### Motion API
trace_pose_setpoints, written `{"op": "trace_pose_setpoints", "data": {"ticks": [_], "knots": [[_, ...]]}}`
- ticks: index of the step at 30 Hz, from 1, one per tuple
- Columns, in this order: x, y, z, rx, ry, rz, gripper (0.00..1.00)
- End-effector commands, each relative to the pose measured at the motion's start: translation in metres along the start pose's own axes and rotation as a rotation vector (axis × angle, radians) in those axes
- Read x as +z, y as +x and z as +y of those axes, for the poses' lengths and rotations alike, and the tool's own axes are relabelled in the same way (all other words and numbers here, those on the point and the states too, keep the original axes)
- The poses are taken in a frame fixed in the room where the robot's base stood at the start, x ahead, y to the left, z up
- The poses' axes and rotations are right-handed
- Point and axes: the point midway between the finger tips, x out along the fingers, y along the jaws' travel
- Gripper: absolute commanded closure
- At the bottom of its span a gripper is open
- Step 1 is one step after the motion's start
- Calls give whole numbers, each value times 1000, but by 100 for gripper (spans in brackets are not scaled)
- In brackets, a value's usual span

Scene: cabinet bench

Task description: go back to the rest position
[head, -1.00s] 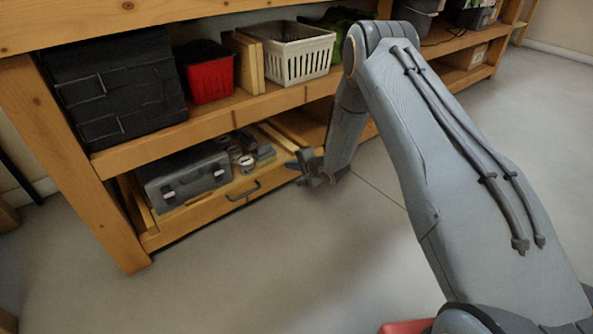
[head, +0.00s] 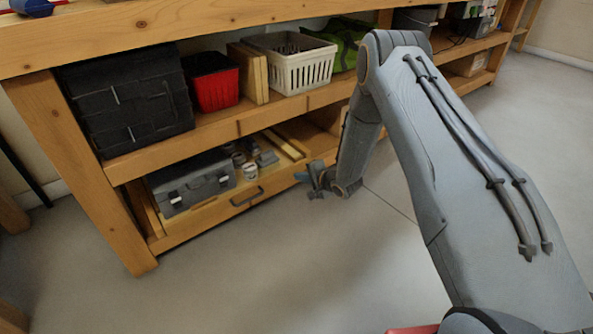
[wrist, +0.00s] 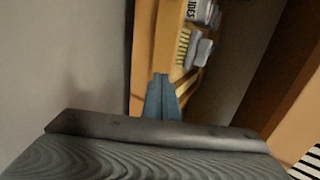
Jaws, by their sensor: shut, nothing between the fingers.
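My gripper (head: 311,179) is at the front of the bench's lower level, just right of the drawer handle (head: 247,197) in the head view. Its fingers are together with nothing between them. In the wrist view the shut fingers (wrist: 161,98) point at the wooden drawer front, with a brush (wrist: 184,47) and a grey item (wrist: 201,52) lying beyond it. I cannot tell from these frames whether the fingers touch the wood. My arm reaches down from the right side of the head view.
The lower drawer (head: 190,225) holds a grey toolbox (head: 190,183) and small items. The shelf above holds a black box (head: 125,100), a red bin (head: 212,82) and a white basket (head: 292,62). The floor (head: 270,280) in front is clear.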

Motion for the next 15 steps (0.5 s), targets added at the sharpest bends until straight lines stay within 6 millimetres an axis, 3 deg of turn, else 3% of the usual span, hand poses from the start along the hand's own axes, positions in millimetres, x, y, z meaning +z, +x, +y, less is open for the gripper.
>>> {"op": "trace_pose_setpoints", "data": {"ticks": [1, 6, 15], "knots": [[-2, -16, -2, 1, 3, 3, 100], [-8, -52, 1, 3, 8, 11, 100], [-7, -79, 3, 2, 5, 8, 100]]}}
